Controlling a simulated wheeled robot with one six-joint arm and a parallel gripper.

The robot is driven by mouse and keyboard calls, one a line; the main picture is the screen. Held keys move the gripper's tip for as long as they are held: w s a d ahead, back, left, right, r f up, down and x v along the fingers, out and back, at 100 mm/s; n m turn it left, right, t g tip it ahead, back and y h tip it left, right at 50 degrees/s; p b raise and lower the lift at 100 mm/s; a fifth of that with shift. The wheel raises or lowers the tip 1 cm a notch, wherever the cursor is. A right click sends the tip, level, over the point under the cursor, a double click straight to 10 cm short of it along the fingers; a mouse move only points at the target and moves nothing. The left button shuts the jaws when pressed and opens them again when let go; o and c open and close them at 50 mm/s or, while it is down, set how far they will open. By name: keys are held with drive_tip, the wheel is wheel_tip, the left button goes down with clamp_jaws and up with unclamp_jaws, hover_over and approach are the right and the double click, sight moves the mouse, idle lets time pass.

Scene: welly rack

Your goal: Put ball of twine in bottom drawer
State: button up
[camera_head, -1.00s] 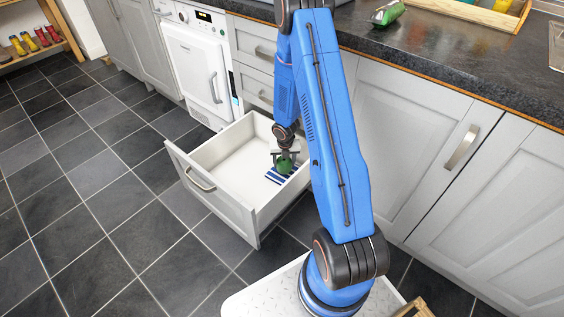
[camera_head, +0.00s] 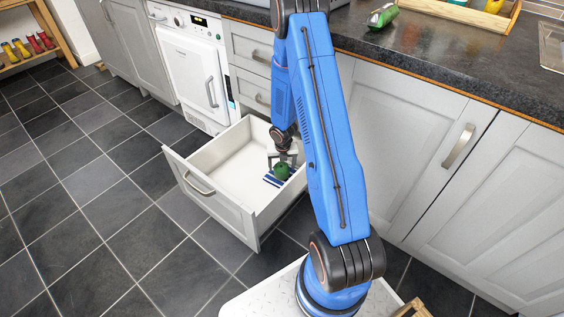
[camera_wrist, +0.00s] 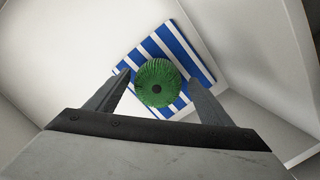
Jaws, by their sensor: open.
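The green ball of twine (camera_head: 282,170) rests in the open bottom drawer (camera_head: 218,206), on or just above a blue and white striped cloth (camera_wrist: 143,54). In the wrist view the ball of twine (camera_wrist: 157,83) shows between and beyond the fingertips. My gripper (camera_head: 281,158) is open above the ball, inside the drawer. In the wrist view its two fingers (camera_wrist: 158,90) stand apart on either side of the ball, with gaps to it. Whether the ball touches the cloth is hard to tell.
Closed drawers (camera_head: 250,88) sit above the open one. A white dryer (camera_head: 193,75) stands to the left. A wooden rack with wellies (camera_head: 28,46) stands far left. The tiled floor is clear.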

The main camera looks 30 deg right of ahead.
sight(282, 168)
drive_tip(key=shift+s+a+r, duration=0.1)
drive_tip(key=shift+s+r, duration=0.1)
drive_tip(key=shift+r, duration=1)
drive_tip(key=shift+s+a+r, duration=0.1)
drive_tip(key=shift+s+r, duration=0.05)
drive_tip(key=shift+r, duration=1.05)
drive_tip(key=shift+s+r, duration=0.2)
drive_tip(key=shift+r, duration=1)
